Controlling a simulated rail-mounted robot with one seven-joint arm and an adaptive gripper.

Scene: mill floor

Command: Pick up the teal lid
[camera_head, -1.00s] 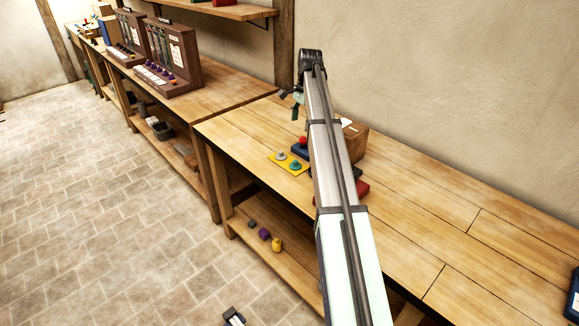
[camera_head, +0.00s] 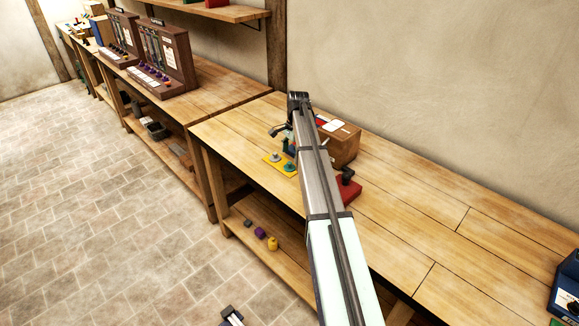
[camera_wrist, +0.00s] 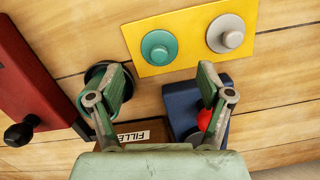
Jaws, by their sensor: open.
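The teal lid (camera_wrist: 159,48), a round disc with a raised knob, lies on a yellow mat (camera_wrist: 146,22) on the workbench. The lid (camera_head: 289,167) is small in the head view, near the mat's front right. A grey lid (camera_wrist: 226,34) lies beside it on the same mat. My gripper (camera_wrist: 162,76) is open and empty above the bench. In the wrist view its two fingers stand apart, just below the teal lid in the picture. In the head view my arm partly hides the gripper.
A blue block with a red knob (camera_wrist: 205,120) shows behind the right finger, and a black ring (camera_wrist: 96,78) behind the left. A dark red box with a black knob (camera_wrist: 30,95) is at left. A brown box (camera_head: 343,150) stands behind my arm. The bench's right half is mostly clear.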

